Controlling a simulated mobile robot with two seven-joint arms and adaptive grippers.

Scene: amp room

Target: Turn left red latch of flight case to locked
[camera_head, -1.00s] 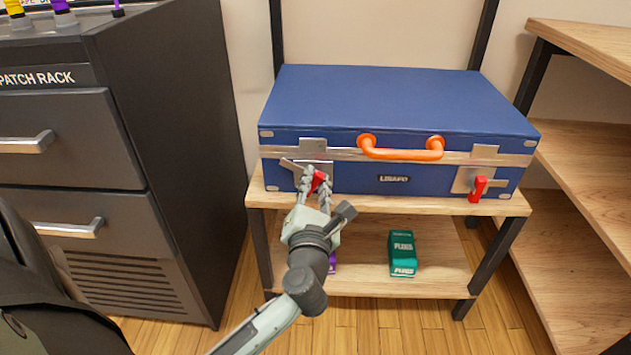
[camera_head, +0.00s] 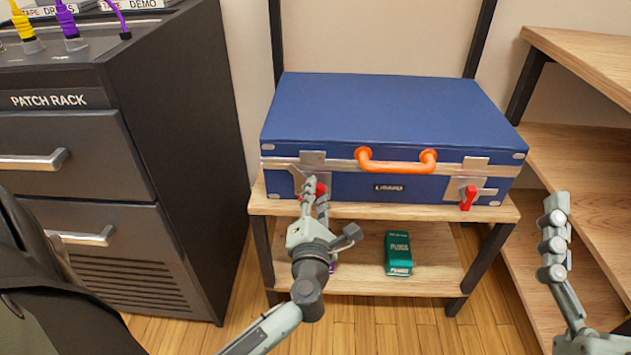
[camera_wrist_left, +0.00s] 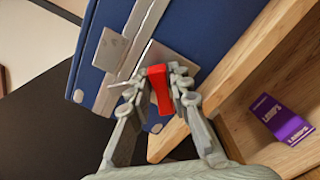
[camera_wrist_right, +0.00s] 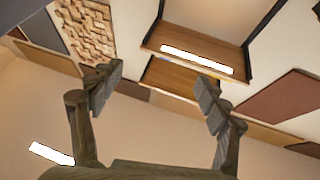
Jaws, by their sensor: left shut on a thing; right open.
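The blue flight case (camera_head: 390,112) lies closed on the wooden shelf unit, with an orange handle (camera_head: 396,165) at its front. Its left red latch (camera_head: 320,188) is partly hidden by my left gripper (camera_head: 314,195). In the left wrist view the left red latch (camera_wrist_left: 159,88) sits between the fingers of my left gripper (camera_wrist_left: 160,82), which is shut on it. The right red latch (camera_head: 467,198) hangs down on its metal plate. My right gripper (camera_wrist_right: 155,90) is open and empty; in the head view it shows at the right, away from the case.
A black patch rack cabinet (camera_head: 75,141) stands at the left. A green box (camera_head: 398,254) is on the lower shelf (camera_head: 350,275). A purple box (camera_wrist_left: 283,119) also lies there. Wooden shelves (camera_head: 580,150) stand at the right.

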